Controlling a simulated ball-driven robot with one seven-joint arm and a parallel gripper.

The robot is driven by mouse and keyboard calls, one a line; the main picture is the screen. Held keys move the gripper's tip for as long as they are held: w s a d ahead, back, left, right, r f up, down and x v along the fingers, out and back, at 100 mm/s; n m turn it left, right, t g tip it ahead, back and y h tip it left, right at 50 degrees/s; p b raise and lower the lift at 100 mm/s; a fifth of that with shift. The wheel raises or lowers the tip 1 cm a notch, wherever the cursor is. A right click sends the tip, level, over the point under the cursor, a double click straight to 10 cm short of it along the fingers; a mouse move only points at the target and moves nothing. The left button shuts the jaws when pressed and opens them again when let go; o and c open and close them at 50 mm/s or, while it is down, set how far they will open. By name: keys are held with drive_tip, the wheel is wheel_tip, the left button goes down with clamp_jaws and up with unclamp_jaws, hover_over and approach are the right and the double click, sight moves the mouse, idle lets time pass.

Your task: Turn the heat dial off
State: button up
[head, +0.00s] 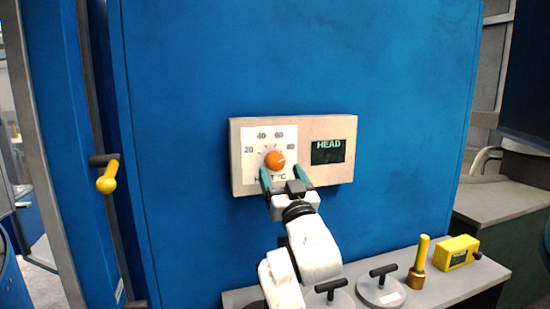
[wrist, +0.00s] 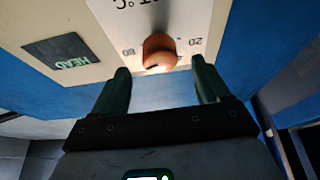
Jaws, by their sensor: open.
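The orange heat dial (head: 275,160) sits on a white scale plate on the left half of a beige control box (head: 230,160) on the blue wall. The plate has marks such as 20, 40, 60 and 80. My gripper (head: 286,173) is open just below the dial, with its fingers pointing up at the box. In the wrist view the dial (wrist: 160,52) shows upside down beyond the gap between the fingers (wrist: 162,80). The fingers look apart from the dial, with nothing between them. The dial's exact pointer setting is hard to read.
A dark display reading HEAD (head: 328,151) is right of the dial. A grey bench (head: 455,292) below holds dark-handled round dies (head: 382,290), a yellow cylinder (head: 418,262) and a yellow device (head: 456,252). A yellow-ended handle (head: 107,178) is at left. The wall around the box is clear.

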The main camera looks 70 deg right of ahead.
sight(276, 164)
drive_tip(key=shift+p+x, duration=0.65)
drive_tip(key=shift+x, duration=2.1)
drive_tip(key=shift+f, duration=0.1)
drive_tip(key=c, duration=1)
